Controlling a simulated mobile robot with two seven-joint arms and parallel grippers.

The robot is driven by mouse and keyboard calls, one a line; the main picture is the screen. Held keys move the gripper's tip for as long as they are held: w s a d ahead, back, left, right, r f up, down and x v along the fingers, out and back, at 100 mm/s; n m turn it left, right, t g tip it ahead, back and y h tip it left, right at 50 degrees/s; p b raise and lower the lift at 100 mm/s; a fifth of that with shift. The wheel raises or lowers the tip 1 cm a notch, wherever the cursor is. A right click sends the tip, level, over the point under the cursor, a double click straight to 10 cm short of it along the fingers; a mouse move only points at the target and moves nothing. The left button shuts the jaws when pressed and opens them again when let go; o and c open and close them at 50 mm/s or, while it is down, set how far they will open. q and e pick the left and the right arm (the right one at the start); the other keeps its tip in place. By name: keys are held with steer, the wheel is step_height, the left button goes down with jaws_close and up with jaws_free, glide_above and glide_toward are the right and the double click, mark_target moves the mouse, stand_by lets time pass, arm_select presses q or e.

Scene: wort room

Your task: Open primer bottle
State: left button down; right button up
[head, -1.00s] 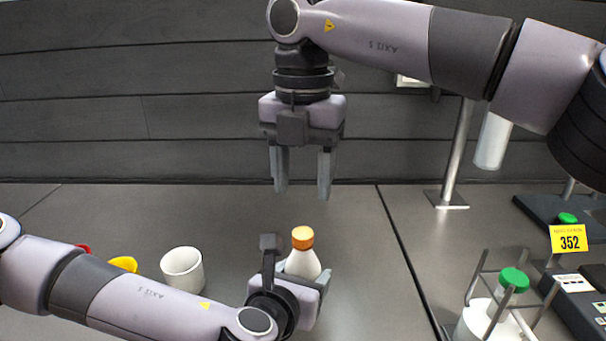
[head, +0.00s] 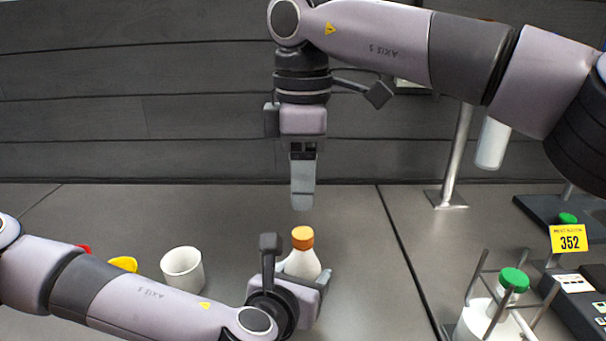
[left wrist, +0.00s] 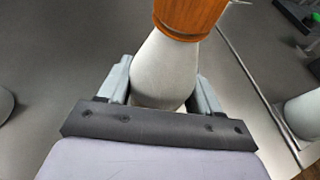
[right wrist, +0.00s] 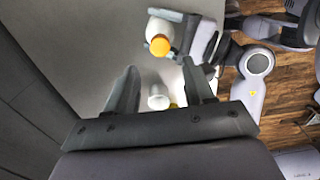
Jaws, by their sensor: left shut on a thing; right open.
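The primer bottle (head: 302,262) is white with an orange cap (head: 302,237), which is on it. It stands upright on the grey bench. My left gripper (head: 306,278) is shut on the bottle's body from the side; the left wrist view shows its fingers on both sides of the white body (left wrist: 165,72), below the cap. My right gripper (head: 302,203) is above the cap, pointing down, apart from it and empty. In the right wrist view its fingers (right wrist: 160,85) are spread, and the cap (right wrist: 160,45) shows beyond them. The bottle's base is hidden in the head view.
A white cup (head: 183,268) stands left of the bottle, with a yellow item (head: 124,264) and a red item partly behind my left arm. At right are a rack with a green-capped bottle (head: 513,279), a metal post (head: 457,150) and a device labelled 352 (head: 569,239).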

mark_target(303, 233)
step_height(303, 233, down, 8)
steer(key=shift+r, duration=0.1)
stand_by(0.4)
jaws_close()
